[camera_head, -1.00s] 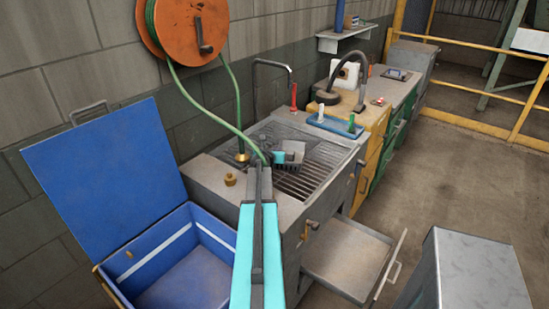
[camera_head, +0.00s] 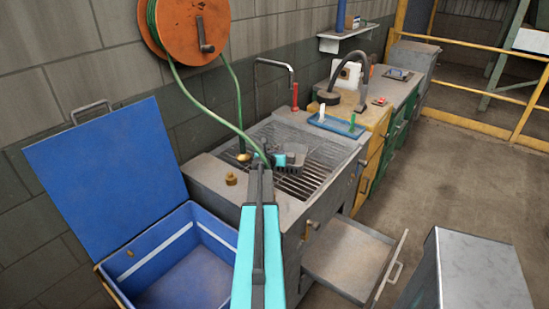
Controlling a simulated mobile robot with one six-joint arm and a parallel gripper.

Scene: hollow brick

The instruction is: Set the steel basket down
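The steel basket (camera_head: 318,151) shows as a fine grey wire mesh over the slatted sink top (camera_head: 298,189), just behind and beside my gripper. My gripper (camera_head: 289,161) is small in the picture, dark grey with a turquoise part, and lies over the sink at the end of my turquoise arm. Its fingers overlap the mesh in this view. I cannot make out whether they are closed on the basket's rim. I also cannot tell whether the basket touches the slats, as its underside is hidden.
An open blue chest (camera_head: 190,275) stands at the lower left. A green hose (camera_head: 197,97) hangs from an orange reel across the sink's left side. A brass fitting (camera_head: 231,179) sits on the ledge. An open drawer (camera_head: 345,258) juts out below. A blue tray (camera_head: 337,125) lies beyond.

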